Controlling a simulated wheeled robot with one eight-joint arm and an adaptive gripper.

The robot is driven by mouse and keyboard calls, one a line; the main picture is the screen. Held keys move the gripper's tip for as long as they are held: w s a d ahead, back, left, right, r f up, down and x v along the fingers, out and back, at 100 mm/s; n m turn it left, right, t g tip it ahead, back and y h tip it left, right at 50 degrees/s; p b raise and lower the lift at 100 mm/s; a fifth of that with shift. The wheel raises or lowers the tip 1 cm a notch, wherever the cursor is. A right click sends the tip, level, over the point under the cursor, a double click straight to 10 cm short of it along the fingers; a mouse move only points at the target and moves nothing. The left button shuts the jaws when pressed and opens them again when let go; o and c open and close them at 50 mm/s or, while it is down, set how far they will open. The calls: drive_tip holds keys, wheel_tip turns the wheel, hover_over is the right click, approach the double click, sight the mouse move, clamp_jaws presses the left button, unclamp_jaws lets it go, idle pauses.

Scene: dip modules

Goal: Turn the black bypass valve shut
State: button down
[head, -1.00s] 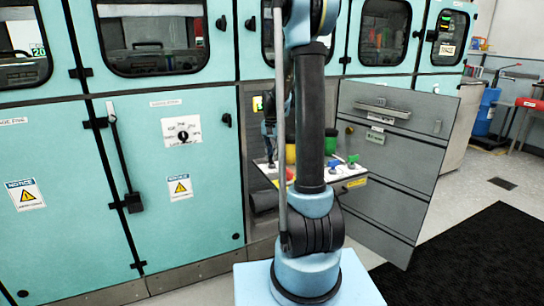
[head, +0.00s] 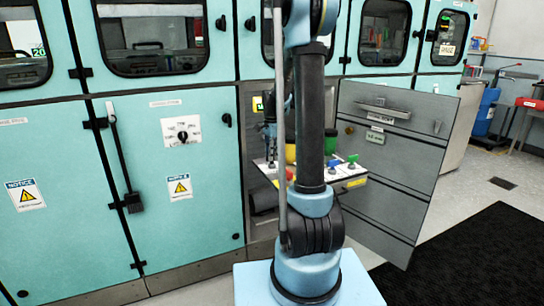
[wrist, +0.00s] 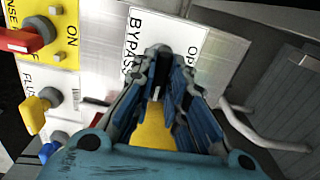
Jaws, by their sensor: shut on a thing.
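In the wrist view, my gripper (wrist: 168,62) is over the sloped control panel (wrist: 110,60), its fingertips close together at the white label (wrist: 140,28) reading "BYPASS" and part of "OPEN". The fingers are shut on the black bypass valve, which they almost wholly hide, so its turn angle cannot be told. A yellow patch (wrist: 155,128) shows between the finger bases. In the head view, my gripper (head: 270,155) reaches down to the left part of the panel (head: 322,185), partly behind my arm.
In the wrist view, a red knob (wrist: 35,35), a yellow knob (wrist: 38,108) and a blue knob (wrist: 48,150) stand left of my gripper. A pale bar handle (wrist: 265,140) is at right.

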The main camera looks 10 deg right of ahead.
drive_tip(key=shift+a, duration=0.1)
idle(0.3)
drive_tip(key=c, duration=1.6)
unclamp_jaws()
wheel_tip(320, 180, up, 12)
drive_tip(key=shift+w, duration=0.1)
